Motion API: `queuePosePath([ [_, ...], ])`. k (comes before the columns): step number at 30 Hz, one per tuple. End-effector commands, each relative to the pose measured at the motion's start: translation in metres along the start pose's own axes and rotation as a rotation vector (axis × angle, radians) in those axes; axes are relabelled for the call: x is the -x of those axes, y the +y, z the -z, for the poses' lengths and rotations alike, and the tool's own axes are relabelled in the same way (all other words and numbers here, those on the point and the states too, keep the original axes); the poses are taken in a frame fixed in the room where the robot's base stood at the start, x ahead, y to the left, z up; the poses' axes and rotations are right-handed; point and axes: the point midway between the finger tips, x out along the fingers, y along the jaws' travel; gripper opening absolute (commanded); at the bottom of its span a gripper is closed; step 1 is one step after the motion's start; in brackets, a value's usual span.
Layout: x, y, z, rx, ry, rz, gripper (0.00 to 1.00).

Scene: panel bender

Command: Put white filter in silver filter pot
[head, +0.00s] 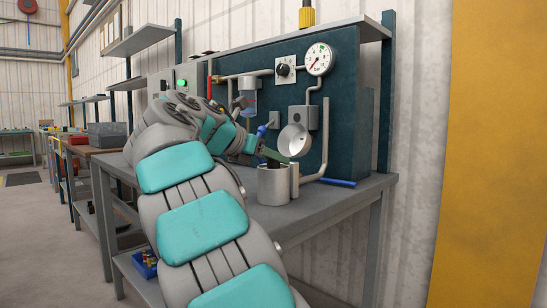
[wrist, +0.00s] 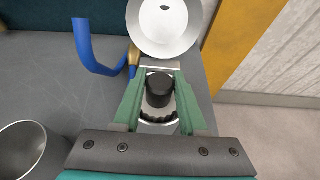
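My gripper (wrist: 160,78) points down with its green fingers apart. Between them in the wrist view is a dark round core inside a pale, notched ring (wrist: 160,127), which may be the white filter seen from above. The fingers overlap the ring's sides; contact is unclear. The pot's open rim also shows in the wrist view (wrist: 25,150), left of the gripper. A silver round cup (head: 296,139) hangs on the panel, also seen in the wrist view (wrist: 165,22).
The teal panel (head: 343,95) with gauge (head: 319,59) and pipes rises close behind my gripper. A blue handle (wrist: 92,48) stands left of the fingers in the wrist view. The grey bench top (head: 325,203) is clear at the front right.

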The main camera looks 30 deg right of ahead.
Motion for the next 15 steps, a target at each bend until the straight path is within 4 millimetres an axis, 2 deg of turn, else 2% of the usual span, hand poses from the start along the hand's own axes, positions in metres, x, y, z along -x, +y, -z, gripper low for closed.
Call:
queuePosePath([
  [1,-0.0001,0.0002,0.0001,0.000,0.000,0.000,0.48],
  [6,0.0000,0.0002,-0.0001,0.000,0.000,-0.001,0.67],
  [15,0.0002,0.0003,-0.0005,-0.001,0.000,-0.001,0.67],
])
